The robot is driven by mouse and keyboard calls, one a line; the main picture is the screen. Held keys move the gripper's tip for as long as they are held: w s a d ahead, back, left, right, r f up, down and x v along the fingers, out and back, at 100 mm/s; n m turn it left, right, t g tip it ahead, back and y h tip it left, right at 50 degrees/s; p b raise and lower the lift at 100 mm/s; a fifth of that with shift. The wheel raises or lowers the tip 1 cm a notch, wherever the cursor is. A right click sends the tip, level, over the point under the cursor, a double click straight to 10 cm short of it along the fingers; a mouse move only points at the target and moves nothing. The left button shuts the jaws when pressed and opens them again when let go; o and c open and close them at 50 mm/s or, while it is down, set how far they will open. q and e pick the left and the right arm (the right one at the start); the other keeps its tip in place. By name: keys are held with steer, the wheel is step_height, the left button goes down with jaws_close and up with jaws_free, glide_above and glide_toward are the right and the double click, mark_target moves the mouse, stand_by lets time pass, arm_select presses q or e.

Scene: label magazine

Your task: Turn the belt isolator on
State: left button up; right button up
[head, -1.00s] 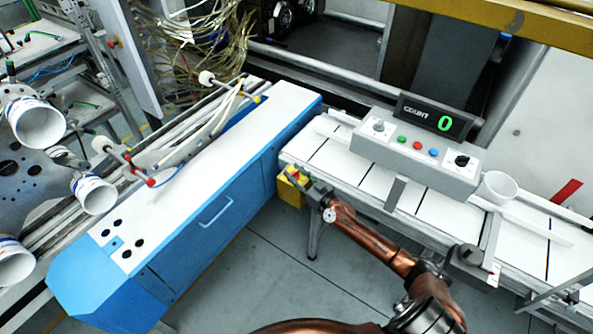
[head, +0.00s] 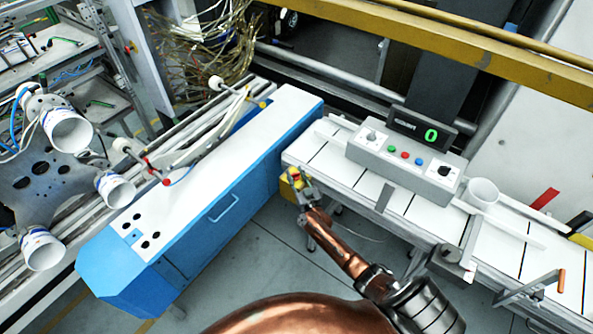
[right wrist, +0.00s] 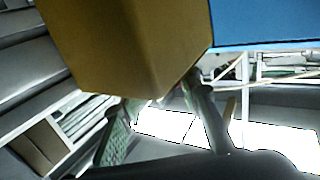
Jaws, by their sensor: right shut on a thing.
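The belt isolator appears to be the small yellow box with a red part (head: 294,175), on the near left end of the white conveyor. My right gripper (head: 302,186) is right at it and shut on its handle; the fingers cover most of the handle, so its turned position cannot be told. In the right wrist view a yellow-brown box (right wrist: 135,45) fills the top middle, with my right gripper's fingers (right wrist: 165,118) just below it. The count display (head: 424,129) reads a green 0. My left gripper is not in view.
A grey control box (head: 400,165) with coloured buttons and knobs stands on the conveyor (head: 350,182), beside a white cup (head: 482,192). A blue cabinet (head: 215,205) stands close left of the gripper. Open floor (head: 245,265) lies between the cabinet and my arm.

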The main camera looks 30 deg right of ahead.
steer(key=shift+o, duration=0.2)
steer(key=m+h+p, duration=0.1)
steer(key=m+g+h+p, duration=0.1)
steer(key=h, duration=0.1)
steer(key=shift+a+r, duration=0.15)
steer(key=shift+a, duration=0.05)
steer(key=m+g+h, duration=0.1)
steer(key=m+h, duration=0.1)
steer(key=shift+f+h+p, duration=0.2)
steer(key=shift+h+p, duration=0.1)
steer(key=shift+h, duration=0.1)
steer(key=shift+w+m+g+h, duration=0.1)
steer(key=shift+m+g+h, duration=0.4)
steer(key=shift+h, duration=0.2)
steer(key=shift+f+m+g+h+b, duration=0.15)
steer(key=shift+m+g+h+b, duration=0.25)
steer(key=shift+h+b, duration=0.15)
steer(key=m+g+h+b, duration=0.4)
steer(key=g+b, duration=0.1)
steer(key=b, duration=0.1)
steer(key=shift+d+f+b, duration=0.1)
steer(key=shift+d+b, duration=0.05)
steer(key=shift+b, duration=0.15)
steer(key=shift+m+g+h+b, duration=0.55)
steer(key=shift+m+g+b, duration=0.25)
steer(key=shift+g+b, duration=0.15)
steer(key=shift+r, duration=0.35)
steer(key=shift+d, duration=0.1)
